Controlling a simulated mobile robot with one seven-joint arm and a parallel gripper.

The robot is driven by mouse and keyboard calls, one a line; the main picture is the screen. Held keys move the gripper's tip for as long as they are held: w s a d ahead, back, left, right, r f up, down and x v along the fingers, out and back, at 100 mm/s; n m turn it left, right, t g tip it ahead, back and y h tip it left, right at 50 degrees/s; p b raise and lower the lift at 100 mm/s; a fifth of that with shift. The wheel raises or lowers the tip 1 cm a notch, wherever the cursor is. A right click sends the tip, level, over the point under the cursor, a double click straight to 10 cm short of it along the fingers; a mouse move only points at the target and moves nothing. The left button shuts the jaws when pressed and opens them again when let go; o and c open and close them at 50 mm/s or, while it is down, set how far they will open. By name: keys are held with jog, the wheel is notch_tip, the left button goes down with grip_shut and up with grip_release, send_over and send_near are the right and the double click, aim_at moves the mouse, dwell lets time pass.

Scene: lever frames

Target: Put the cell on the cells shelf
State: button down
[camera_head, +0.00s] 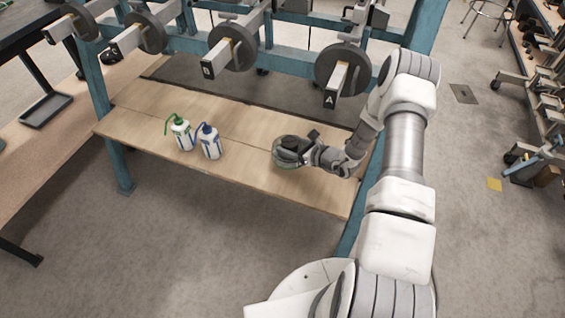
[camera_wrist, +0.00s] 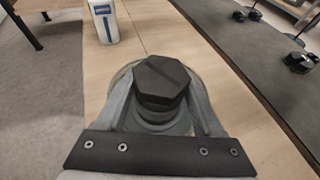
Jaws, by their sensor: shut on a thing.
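The cell (camera_head: 290,143) looks like a squat round grey body with a dark hexagonal cap; it also shows in the wrist view (camera_wrist: 163,82). My gripper (camera_head: 287,155) is shut on it, with a finger on each side of the body in the wrist view (camera_wrist: 163,118). The cell is over the right part of a wooden shelf (camera_head: 245,175) under the lever frame. I cannot tell whether its base touches the board. No label shows which shelf is the cells shelf.
A green-topped wash bottle (camera_head: 180,135) and a blue-topped one (camera_head: 209,145) stand on the shelf left of my gripper. Lever beams marked B (camera_head: 207,70) and A (camera_head: 330,99) hang above its back edge. A blue post (camera_head: 98,80) stands at the left. The board between bottles and gripper is clear.

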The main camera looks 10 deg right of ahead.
aim_at(286, 164)
jog(key=s+a+f, duration=0.2)
jog(key=shift+s, duration=0.3)
jog(key=shift+f+b, duration=0.8)
jog(key=shift+f, duration=1.05)
jog(key=shift+f, duration=0.1)
jog(key=shift+f, duration=0.15)
grip_release()
